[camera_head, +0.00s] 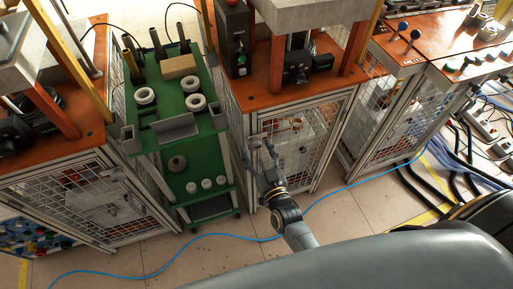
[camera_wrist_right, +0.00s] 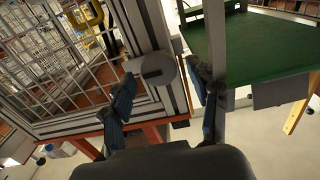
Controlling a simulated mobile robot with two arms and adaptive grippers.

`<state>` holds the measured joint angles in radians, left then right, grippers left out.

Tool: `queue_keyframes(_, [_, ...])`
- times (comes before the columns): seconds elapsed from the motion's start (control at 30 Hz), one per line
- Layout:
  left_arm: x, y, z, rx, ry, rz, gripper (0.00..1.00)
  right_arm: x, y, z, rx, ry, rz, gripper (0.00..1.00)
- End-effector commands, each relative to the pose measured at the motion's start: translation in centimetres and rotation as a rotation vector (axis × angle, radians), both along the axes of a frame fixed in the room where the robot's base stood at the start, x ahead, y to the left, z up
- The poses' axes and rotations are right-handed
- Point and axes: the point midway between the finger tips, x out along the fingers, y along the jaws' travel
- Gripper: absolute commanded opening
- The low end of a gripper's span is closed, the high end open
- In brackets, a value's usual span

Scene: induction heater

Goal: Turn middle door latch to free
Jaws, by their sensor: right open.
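The middle mesh door (camera_head: 312,139) is below the orange table in the head view and stands in its metal frame. My right gripper (camera_head: 261,147) is at the left edge of this door, close to the frame post. In the wrist view a rounded grey latch (camera_wrist_right: 156,67) sits on the light metal frame beside the wire mesh. My right gripper (camera_wrist_right: 164,80) is open there, with one finger on each side of the latch. I cannot tell whether the fingers touch it. The latch is not clear in the head view. My left gripper is not in view.
A green cart (camera_head: 151,135) with white rings and a tan block stands just left of the middle door. It also shows close to the right finger in the wrist view (camera_wrist_right: 262,48). A blue cable (camera_head: 150,262) crosses the floor. Other cabinets stand on both sides.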

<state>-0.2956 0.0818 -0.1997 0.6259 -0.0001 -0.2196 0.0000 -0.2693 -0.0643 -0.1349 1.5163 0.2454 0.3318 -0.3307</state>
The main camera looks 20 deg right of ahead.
Motion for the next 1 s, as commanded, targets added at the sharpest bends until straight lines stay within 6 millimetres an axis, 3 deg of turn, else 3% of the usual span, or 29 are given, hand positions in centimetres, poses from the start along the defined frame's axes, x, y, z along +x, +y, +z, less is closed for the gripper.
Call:
queue_keyframes(0.37, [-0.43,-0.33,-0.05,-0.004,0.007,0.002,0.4,0.82,0.04,-0.01,0.001,0.001,0.0,0.6])
queue_keyframes(0.4, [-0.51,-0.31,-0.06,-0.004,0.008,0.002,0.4,0.82,0.04,-0.01,0.001,0.001,0.0,0.58])
queue_keyframes(0.67, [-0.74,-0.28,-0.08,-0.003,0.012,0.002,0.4,0.79,0.05,-0.01,0.001,0.001,0.0,0.07])
queue_keyframes(1.0, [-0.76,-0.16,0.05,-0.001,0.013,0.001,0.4,0.79,0.03,0.01,0.051,0.003,0.0,0.07])
